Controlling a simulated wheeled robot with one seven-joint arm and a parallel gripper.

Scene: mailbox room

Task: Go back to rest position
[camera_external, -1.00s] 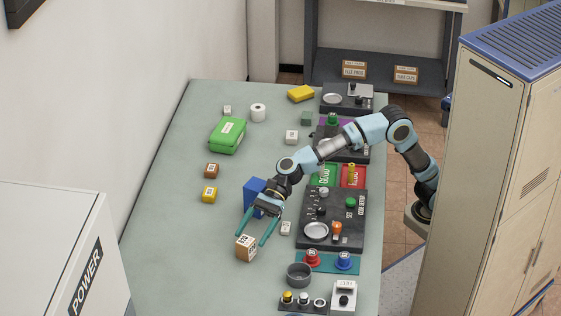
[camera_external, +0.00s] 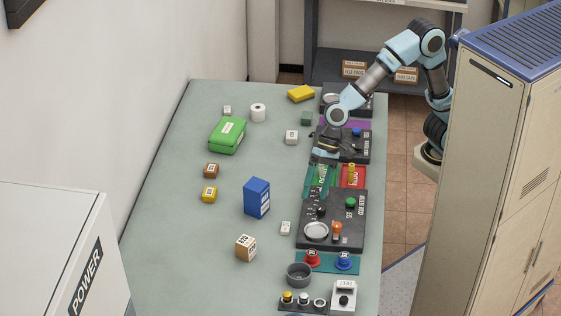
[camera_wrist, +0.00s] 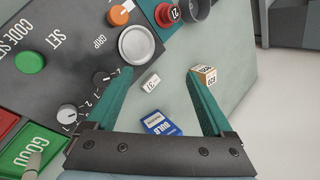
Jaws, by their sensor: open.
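My gripper (camera_external: 322,165) is raised above the right side of the table, over the green GOOD plate, pointing down. In the wrist view my gripper (camera_wrist: 165,85) shows two teal fingers spread wide with nothing held between them. A blue box (camera_external: 257,198) stands upright on the table; it also shows between the fingers, farther below, in the wrist view (camera_wrist: 160,123). A brown cube box (camera_external: 246,248) sits nearer the front, and a small white block (camera_external: 286,228) lies to its right. None of them touches my gripper.
A dark control panel (camera_external: 333,240) with knobs and buttons lies along the table's right side, beside a red plate (camera_external: 353,176). A green case (camera_external: 227,135), a white roll (camera_external: 258,112) and a yellow block (camera_external: 301,93) stand toward the back. A tall cabinet (camera_external: 500,190) stands at the right.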

